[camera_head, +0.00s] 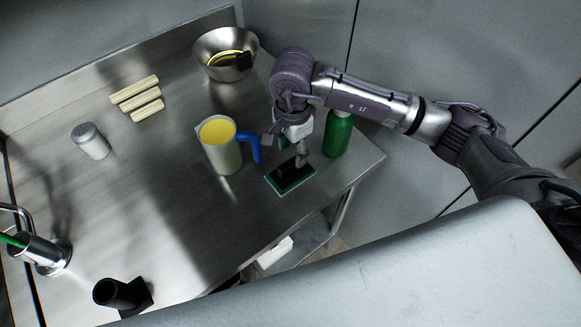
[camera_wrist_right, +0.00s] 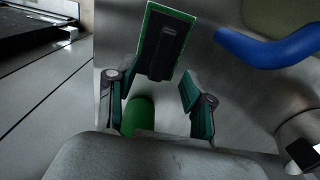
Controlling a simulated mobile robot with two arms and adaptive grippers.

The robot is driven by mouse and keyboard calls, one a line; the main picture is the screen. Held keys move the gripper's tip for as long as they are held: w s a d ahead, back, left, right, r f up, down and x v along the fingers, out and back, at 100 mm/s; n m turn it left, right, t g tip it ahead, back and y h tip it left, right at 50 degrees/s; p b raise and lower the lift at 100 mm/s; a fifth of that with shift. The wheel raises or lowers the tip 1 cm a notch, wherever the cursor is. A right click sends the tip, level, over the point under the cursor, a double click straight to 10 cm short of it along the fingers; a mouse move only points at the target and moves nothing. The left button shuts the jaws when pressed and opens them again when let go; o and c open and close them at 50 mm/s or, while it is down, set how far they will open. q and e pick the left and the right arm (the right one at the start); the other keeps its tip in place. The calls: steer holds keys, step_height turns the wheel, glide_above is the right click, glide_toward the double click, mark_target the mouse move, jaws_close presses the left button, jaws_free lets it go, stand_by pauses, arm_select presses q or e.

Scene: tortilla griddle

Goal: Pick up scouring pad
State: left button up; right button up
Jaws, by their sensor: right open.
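The scouring pad (camera_head: 284,183) is a flat rectangle with a green edge and a black block on top. It lies on the metal counter near its front edge. In the right wrist view the pad (camera_wrist_right: 147,62) is tilted, just beyond the fingertips. My right gripper (camera_head: 286,152) is open and empty above the pad, pointing down. Its two dark green finger pads show in the wrist view (camera_wrist_right: 156,92), one on each side below the pad's near end. I cannot tell the exact height gap. My left gripper is not in view.
A jug (camera_head: 225,157) with yellow contents and a blue handle stands close left of the gripper. A green bottle (camera_head: 338,135) stands close right.

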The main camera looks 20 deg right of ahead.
mark_target(290, 162)
steer(key=shift+s+a+f+p, duration=0.1)
steer(key=shift+f+p, duration=0.35)
steer(key=shift+f, duration=0.1)
step_height(290, 162, down, 4)
steer(key=shift+a+r+p, duration=0.15)
steer(key=shift+p, duration=0.75)
steer(key=shift+f, duration=0.4)
steer(key=shift+c, duration=0.3)
jaws_close()
